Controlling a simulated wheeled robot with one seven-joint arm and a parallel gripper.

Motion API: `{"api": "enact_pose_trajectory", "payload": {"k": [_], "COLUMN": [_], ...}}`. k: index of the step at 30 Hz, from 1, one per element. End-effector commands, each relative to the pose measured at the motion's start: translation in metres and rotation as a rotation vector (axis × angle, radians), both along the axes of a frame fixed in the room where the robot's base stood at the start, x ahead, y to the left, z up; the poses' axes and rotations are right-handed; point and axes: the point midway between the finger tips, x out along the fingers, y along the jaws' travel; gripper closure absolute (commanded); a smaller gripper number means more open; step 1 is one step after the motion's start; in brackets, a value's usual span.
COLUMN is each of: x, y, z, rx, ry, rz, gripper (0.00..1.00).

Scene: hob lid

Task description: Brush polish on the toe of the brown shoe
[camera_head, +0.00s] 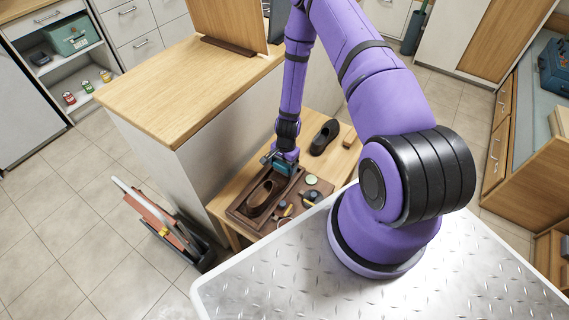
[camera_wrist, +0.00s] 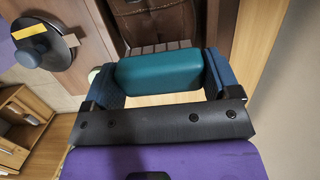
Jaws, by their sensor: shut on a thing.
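The brown shoe (camera_head: 259,199) lies in a dark wooden tray (camera_head: 236,212) on a low wooden table, below my gripper (camera_head: 279,163). In the wrist view my gripper (camera_wrist: 164,75) is shut on a teal-handled brush (camera_wrist: 158,72), one blue finger at each end of the handle. A strip of grey bristles (camera_wrist: 160,47) shows just beyond the handle, close to the brown shoe (camera_wrist: 165,20). I cannot tell whether the bristles touch the shoe. My gripper and the brush hide part of the shoe in the head view.
A second, darker shoe (camera_head: 325,137) stands to the right on the low table. A green-topped tin (camera_head: 311,180) and several small dark items lie beside the tray. A tall counter (camera_head: 180,85) stands close on the left. A red folding item (camera_head: 158,219) stands on the floor.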

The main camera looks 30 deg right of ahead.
Motion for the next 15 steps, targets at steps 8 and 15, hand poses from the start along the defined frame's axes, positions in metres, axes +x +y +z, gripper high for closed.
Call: {"api": "enact_pose_trajectory", "payload": {"k": [8, 15], "x": [0.001, 0.005], "y": [-0.002, -0.012], "z": [0.000, -0.004], "rx": [-0.001, 0.000], "ry": [-0.001, -0.001], "rz": [-0.001, -0.001], "gripper": [0.40, 0.40]}}
